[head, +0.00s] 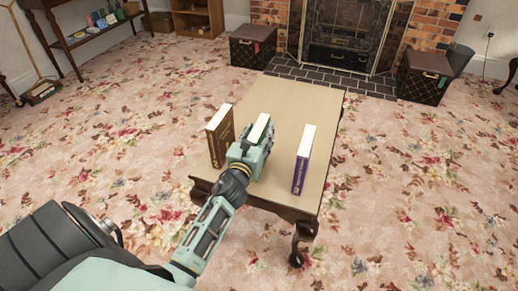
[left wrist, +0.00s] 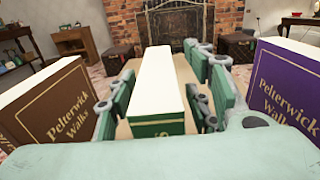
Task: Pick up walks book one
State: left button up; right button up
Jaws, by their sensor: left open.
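Three books stand upright on a wooden table. A brown book (head: 219,136) stands to the left of my left gripper; in the left wrist view its cover (left wrist: 52,112) reads "Pelterwick Walks". A purple book (head: 303,160) stands to the right; its cover (left wrist: 283,88) also reads "Pelterwick Walks". A green book (head: 259,129) with white page edges stands between them. My left gripper (head: 259,148) is open, its fingers on either side of the green book (left wrist: 157,128). Most of the green book's lettering is hidden. No volume number is readable on any book.
The table (head: 305,102) is clear behind the books. Two dark trunks (head: 252,46) (head: 424,77) flank the brick fireplace (head: 343,35). A side table (head: 92,35) stands at the back left. Open floral carpet surrounds the table.

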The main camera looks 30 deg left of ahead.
pick_arm(q)
grip_shut()
dwell(0.6)
jog(key=shift+r, duration=0.1)
